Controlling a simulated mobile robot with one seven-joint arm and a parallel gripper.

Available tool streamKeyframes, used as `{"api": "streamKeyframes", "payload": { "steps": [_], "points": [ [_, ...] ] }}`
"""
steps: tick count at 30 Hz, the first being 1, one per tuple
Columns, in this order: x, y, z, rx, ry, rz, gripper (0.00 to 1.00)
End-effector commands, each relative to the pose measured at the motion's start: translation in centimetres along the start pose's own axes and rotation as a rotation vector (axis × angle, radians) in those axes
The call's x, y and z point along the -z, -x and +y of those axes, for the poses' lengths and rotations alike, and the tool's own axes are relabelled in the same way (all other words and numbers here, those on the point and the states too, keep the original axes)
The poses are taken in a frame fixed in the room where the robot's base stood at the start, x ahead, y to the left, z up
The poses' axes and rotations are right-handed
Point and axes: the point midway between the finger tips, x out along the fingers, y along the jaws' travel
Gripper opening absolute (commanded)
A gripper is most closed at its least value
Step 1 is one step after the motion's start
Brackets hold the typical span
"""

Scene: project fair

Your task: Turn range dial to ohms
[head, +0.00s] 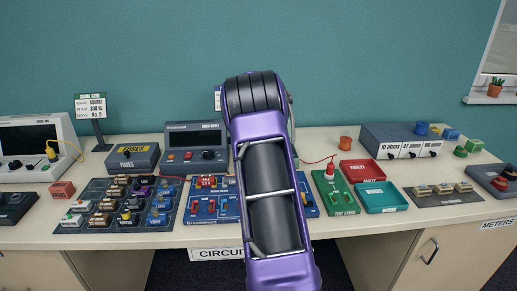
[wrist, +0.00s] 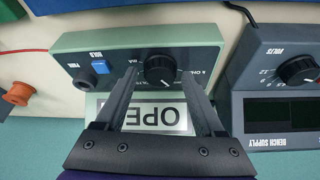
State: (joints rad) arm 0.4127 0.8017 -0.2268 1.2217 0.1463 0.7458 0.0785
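In the wrist view, which shows the bench upside down, a grey-green meter (wrist: 205,37) has a round black range dial (wrist: 160,70) with a light pointer mark. Lettering that looks like "OHM" and "mA" stands around the dial. A blue button (wrist: 100,67) marked HOLD is to its left. The pale display (wrist: 140,115) shows large letters, partly hidden, beginning "OPE". My gripper (wrist: 163,78) is open, with one finger on each side of the dial. I cannot tell whether either finger touches it. In the head view my purple arm hides the meter and gripper.
A dark bench supply (wrist: 290,140) stands close beside the meter; it also shows in the head view (head: 178,156). An orange cup (wrist: 18,95) is on the other side. A circuit board (head: 203,215), a green tester (head: 335,195) and trays (head: 380,198) fill the bench front.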

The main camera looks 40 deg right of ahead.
Motion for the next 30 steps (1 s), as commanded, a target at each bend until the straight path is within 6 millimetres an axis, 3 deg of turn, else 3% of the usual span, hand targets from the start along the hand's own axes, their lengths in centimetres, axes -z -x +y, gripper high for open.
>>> {"api": "streamKeyframes", "payload": {
  "steps": [10,14,30],
  "points": [
    [0.0,0.1,0.0,0.0,0.0,0.001,0.79],
    [0.1,1.3,0.0,0.0,0.0,0.002,0.79],
    [0.1,13.6,-0.1,0.001,0.001,0.003,0.79]
  ]
}}
